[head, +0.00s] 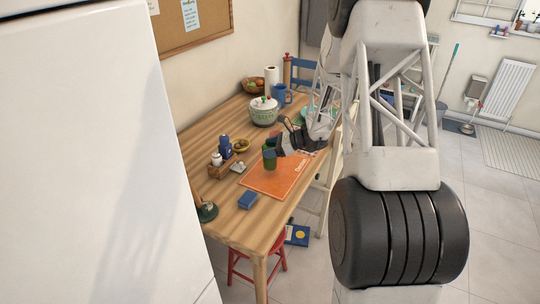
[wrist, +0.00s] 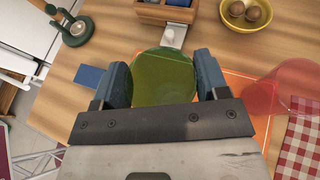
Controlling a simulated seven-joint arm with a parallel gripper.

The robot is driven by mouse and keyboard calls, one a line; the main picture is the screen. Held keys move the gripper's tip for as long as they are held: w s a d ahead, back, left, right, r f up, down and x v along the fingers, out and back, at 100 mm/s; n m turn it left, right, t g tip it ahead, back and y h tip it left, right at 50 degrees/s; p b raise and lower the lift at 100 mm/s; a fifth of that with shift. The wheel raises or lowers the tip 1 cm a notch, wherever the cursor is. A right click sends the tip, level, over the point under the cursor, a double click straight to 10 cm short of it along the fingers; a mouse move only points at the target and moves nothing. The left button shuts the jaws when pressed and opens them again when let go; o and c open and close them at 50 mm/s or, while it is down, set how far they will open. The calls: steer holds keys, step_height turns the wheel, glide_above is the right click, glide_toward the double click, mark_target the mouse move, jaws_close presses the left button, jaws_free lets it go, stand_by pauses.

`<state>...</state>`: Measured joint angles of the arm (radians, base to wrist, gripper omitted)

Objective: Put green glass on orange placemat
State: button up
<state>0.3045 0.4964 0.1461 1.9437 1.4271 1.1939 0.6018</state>
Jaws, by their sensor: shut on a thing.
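The green glass (head: 269,158) is upright between the two fingers of my gripper (wrist: 163,82), which is shut on it. In the wrist view the glass (wrist: 163,66) shows as a round, see-through green shape. The orange placemat (head: 281,182) lies on the wooden table. In the head view the glass overlaps the placemat's back left part. I cannot tell whether its base touches the mat. In the wrist view the placemat (wrist: 259,92) shows to the right of the fingers, partly hidden by my gripper.
A see-through red glass (wrist: 284,88) and a checkered cloth (wrist: 304,138) are right of my gripper in the wrist view. A blue block (head: 248,200), a wooden caddy (head: 221,168), a yellow bowl (head: 241,145) and a pot (head: 264,112) are on the table (head: 226,217).

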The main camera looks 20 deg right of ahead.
steer(key=shift+w, duration=0.2)
steer(key=shift+f, duration=0.1)
steer(key=shift+f, duration=1.7)
steer(key=shift+f, duration=0.1)
steer(key=o, duration=1.3)
steer(key=shift+d, duration=0.1)
steer(key=v, duration=1.2)
steer(key=shift+s, duration=0.1)
